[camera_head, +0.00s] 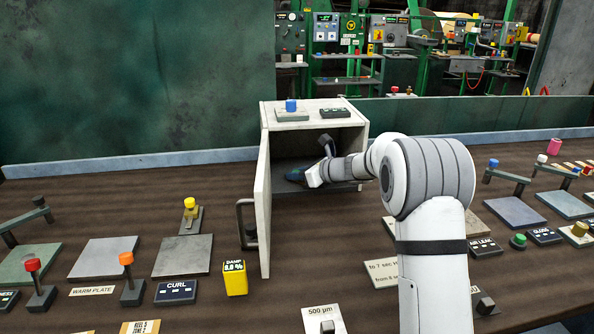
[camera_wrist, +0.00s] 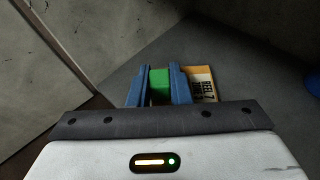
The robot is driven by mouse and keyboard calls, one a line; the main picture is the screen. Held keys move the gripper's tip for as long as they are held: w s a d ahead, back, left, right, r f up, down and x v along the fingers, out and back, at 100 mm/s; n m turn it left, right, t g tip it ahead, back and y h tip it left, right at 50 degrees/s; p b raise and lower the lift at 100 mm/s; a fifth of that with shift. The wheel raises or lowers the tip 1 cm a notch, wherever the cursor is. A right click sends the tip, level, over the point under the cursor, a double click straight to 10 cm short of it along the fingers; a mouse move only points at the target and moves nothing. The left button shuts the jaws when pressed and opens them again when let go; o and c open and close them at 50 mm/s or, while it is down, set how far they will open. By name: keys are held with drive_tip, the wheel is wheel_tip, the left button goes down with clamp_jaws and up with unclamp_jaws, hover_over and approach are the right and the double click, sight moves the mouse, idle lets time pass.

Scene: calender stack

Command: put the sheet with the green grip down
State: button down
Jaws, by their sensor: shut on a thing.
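In the wrist view the green grip (camera_wrist: 159,82) sits between the two blue fingers of my gripper (camera_wrist: 158,90), which is shut on it. The sheet (camera_wrist: 204,84) shows beyond the right finger as a tan and white piece with printed letters, partly cut off by the gripper body. In the head view my gripper (camera_head: 298,174) is inside the open grey cabinet (camera_head: 358,135), low near its floor. The grip and sheet cannot be made out there. I cannot tell whether the sheet touches the cabinet floor.
The cabinet door (camera_head: 263,210) stands open toward the front on the left, with a dark handle. A yellow damp meter (camera_head: 235,278) is left of it. Grey plates (camera_head: 183,256), levers and labels lie along the brown bench. My arm reaches in from the right.

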sight(296, 170)
drive_tip(key=w, duration=0.2)
drive_tip(key=shift+w+a, duration=0.3)
drive_tip(key=shift+w, duration=0.05)
drive_tip(key=shift+w+f, duration=0.2)
drive_tip(key=shift+f, duration=0.1)
drive_tip(key=shift+s, duration=0.1)
drive_tip(key=shift+f, duration=0.1)
drive_tip(key=shift+f, duration=0.15)
drive_tip(key=c, duration=1.3)
unclamp_jaws()
drive_tip(key=shift+c, duration=0.2)
drive_tip(key=shift+r, duration=0.35)
drive_tip(key=v, duration=1.2)
drive_tip(key=shift+f, duration=0.25)
